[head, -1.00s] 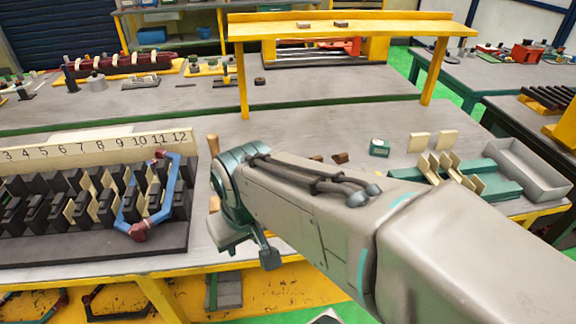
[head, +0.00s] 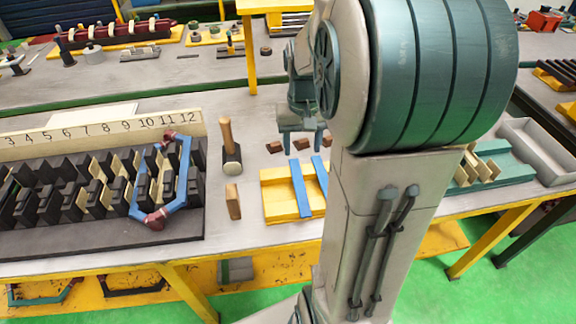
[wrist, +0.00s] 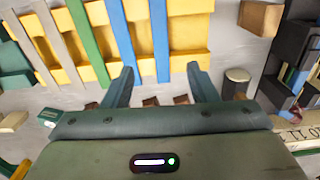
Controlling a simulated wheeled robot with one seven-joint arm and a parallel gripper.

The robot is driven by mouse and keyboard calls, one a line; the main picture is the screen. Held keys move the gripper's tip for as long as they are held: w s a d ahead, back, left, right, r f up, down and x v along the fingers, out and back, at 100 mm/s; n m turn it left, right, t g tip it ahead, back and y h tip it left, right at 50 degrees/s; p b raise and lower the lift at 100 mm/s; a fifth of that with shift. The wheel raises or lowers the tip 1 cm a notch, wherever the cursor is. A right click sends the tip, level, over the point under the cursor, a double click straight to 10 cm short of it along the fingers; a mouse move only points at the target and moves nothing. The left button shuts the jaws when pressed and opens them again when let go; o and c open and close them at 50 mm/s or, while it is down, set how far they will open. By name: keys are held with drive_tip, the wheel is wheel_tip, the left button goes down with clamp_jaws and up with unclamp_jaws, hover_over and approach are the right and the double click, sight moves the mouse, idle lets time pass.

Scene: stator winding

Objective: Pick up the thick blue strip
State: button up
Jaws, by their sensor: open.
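Two blue strips lie across a yellow rack. In the wrist view the left one (wrist: 121,32) looks slightly wider than the right one (wrist: 159,38). In the head view the likely wider one (head: 320,172) is partly hidden by my arm; the other blue strip (head: 300,188) is left of it. My gripper (head: 302,148) is open and empty above the table, behind the rack. In the wrist view my gripper (wrist: 160,86) has the right blue strip's end ahead of its gap; the left strip's end is near the left finger.
The yellow rack (head: 279,206) also holds a green strip (wrist: 87,40) and paler strips. A hammer (head: 231,155), wooden block (head: 233,202) and small brown blocks (head: 274,147) lie nearby. The slotted stator (head: 105,225) stands left; a grey tray (head: 540,150) is right.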

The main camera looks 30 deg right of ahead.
hover_over(300, 186)
wheel_tip(300, 186, down, 9)
drive_tip(key=shift+s+r, duration=0.1)
drive_tip(key=shift+s, duration=0.05)
drive_tip(key=shift+f+p, duration=0.65)
drive_tip(key=shift+f, duration=1.9)
clamp_jaws()
